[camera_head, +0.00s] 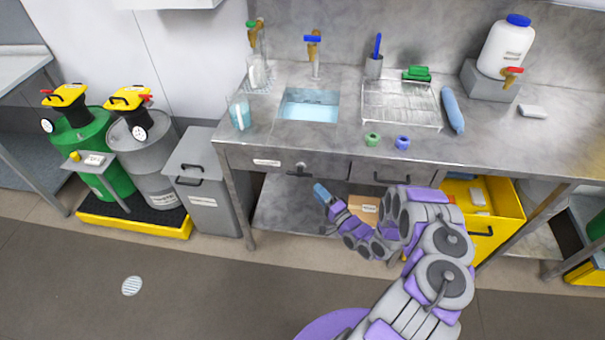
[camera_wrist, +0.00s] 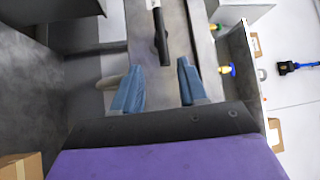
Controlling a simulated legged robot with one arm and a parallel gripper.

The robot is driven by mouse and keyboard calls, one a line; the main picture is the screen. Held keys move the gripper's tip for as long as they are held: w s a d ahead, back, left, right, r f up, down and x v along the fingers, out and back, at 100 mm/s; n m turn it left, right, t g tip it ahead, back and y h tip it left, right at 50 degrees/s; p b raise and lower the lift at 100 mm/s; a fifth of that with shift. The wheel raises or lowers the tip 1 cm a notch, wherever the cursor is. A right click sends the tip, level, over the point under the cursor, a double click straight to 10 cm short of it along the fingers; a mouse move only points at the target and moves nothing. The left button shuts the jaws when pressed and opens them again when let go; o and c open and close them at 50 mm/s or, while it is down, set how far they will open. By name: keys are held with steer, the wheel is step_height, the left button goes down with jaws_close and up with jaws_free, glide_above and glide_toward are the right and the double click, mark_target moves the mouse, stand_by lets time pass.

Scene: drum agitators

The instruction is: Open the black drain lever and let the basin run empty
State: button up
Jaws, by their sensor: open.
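The steel basin (camera_head: 283,112) is sunk in the counter at the left and holds light blue water (camera_head: 310,105). A small lever (camera_head: 300,169) shows on the counter's front below the basin; its position is hard to read there. In the wrist view a black lever (camera_wrist: 161,36) with a pale upper end lies ahead of my fingers, roughly in line with the gap between them. My gripper (camera_head: 320,190) is below the counter front, close to that lever. In the wrist view my gripper (camera_wrist: 158,88) has its two blue fingers apart, with nothing held between them.
A tap with a blue handle (camera_head: 312,52) stands behind the basin. A grey bin (camera_head: 205,190) stands left of the bench. A cardboard box (camera_head: 363,208) sits underneath.

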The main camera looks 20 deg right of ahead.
mark_target(299, 173)
steer(key=x, duration=1)
steer(key=shift+w+a+b, duration=0.15)
steer(key=shift+a+b, duration=0.15)
steer(key=shift+b, duration=0.05)
steer(key=shift+a+r, duration=0.1)
steer(key=shift+a, duration=0.3)
steer(key=shift+c, duration=1.3)
steer(key=shift+d, duration=0.2)
jaws_close()
